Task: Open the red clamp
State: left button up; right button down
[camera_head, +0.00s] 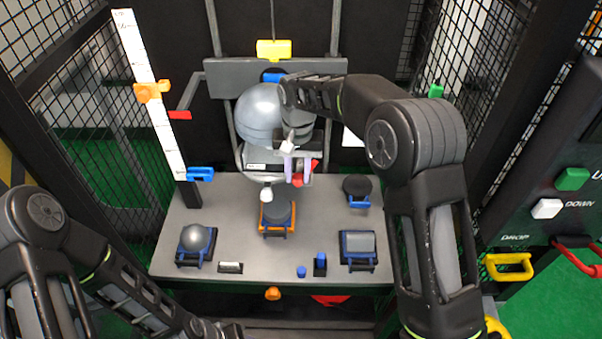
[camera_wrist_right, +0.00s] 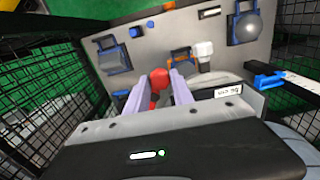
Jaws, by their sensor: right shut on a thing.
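The red clamp (camera_head: 313,165) is beside the lower right of the grey dome (camera_head: 258,113), partly hidden by my right gripper. My right gripper (camera_head: 298,178) has its pale lilac fingers on either side of the clamp's red part and is shut on it. In the right wrist view, the red clamp (camera_wrist_right: 159,78) shows between the two fingertips (camera_wrist_right: 160,88). How far the clamp is open cannot be told. My left arm comes in at the lower left, and its fingers are not visible.
The grey table (camera_head: 210,215) below holds several blue-framed anvils and an orange-framed one (camera_head: 277,214). A white ruler (camera_head: 150,95) with orange and blue markers stands left. Mesh walls flank the tower. A control panel (camera_head: 570,200) is on the right.

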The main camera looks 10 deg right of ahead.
aim_at(298, 176)
jog(key=c, duration=1.1)
grip_release()
notch_tip(298, 176, up, 8)
jog(key=shift+f+b, duration=0.1)
jog(key=shift+b, duration=0.35)
